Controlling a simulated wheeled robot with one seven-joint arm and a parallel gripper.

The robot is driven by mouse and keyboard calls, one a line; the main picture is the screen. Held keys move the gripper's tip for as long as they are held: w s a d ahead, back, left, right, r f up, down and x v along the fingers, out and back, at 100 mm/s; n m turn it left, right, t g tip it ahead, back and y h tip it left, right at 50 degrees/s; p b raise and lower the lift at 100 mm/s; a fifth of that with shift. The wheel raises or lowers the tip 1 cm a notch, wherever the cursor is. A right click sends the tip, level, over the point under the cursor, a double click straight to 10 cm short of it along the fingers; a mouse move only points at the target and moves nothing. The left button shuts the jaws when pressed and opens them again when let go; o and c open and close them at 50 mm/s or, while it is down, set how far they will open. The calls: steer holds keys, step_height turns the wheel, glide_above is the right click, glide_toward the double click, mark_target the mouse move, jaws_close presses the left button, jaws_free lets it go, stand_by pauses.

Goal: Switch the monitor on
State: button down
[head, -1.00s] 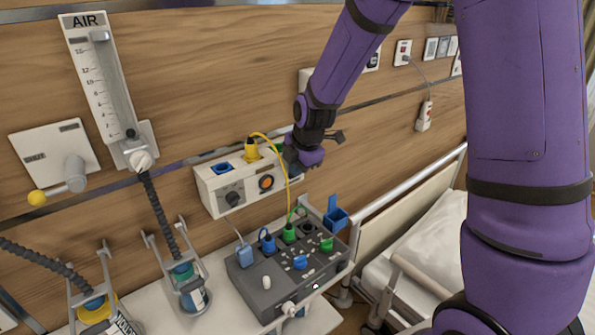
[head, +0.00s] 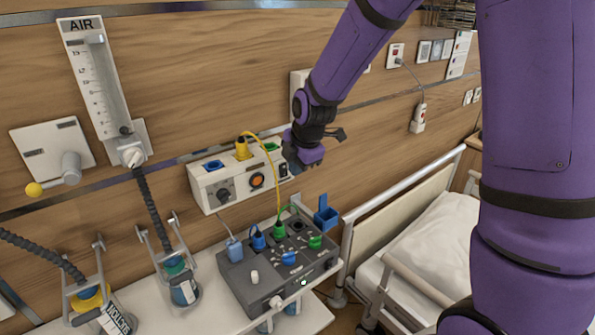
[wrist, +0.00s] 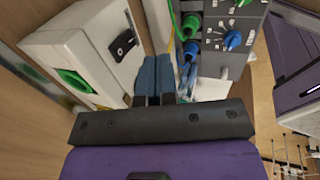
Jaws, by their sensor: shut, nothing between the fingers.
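The grey unit (head: 235,281) with blue and green plugs, which I take for the monitor, sits on the white shelf; it also shows in the wrist view (wrist: 214,66). A small pale green spot shows on its front edge. Above it, a white wall box (head: 207,193) carries coloured sockets, an orange button and a black rocker switch (wrist: 123,45) at its right end. My gripper (head: 291,166) is at that right end. In the wrist view its blue-grey fingers (wrist: 154,78) are together and empty, beside the switch. I cannot tell whether they touch the box.
A yellow cable (head: 275,178) loops from the wall box down to the grey unit. A blue holder (head: 326,214) stands at the unit's back right. Hose-fitted bottles (head: 184,288) stand left. A bed (head: 420,235) lies right.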

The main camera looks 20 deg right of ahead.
steer(key=v, duration=0.8)
steer(key=shift+s+d+r, duration=0.1)
